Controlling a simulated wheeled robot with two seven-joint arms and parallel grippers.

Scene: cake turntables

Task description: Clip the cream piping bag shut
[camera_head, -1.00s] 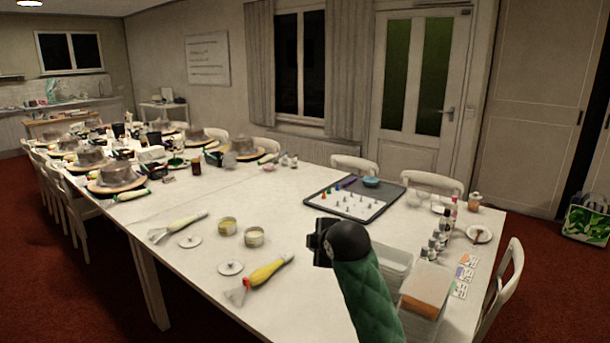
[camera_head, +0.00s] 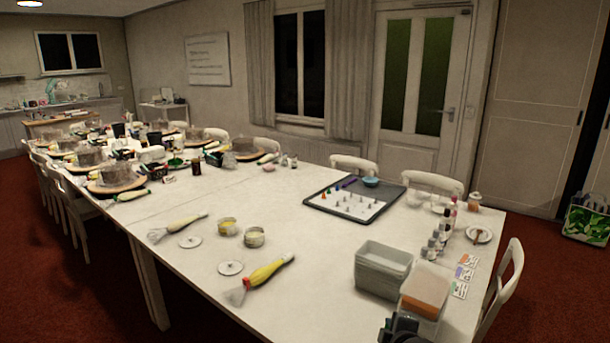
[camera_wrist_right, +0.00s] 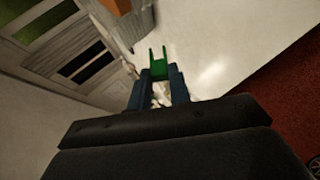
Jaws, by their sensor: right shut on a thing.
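A yellow piping bag (camera_head: 265,272) lies on the white table (camera_head: 310,305) at its near side, its clear flared end to the left. A paler piping bag (camera_head: 182,226) lies behind it. I cannot tell for sure which is the cream one. My right gripper (camera_head: 400,328) shows only in part at the bottom edge of the head view, beside the tubs. In the right wrist view my right gripper (camera_wrist_right: 158,90) is shut on a small green forked piece (camera_wrist_right: 158,66), which looks like a clip. My left gripper is out of view.
A dark tray (camera_head: 356,199) lies farther back. Two open jars (camera_head: 254,237) and lids sit near the bags. The front middle is clear.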

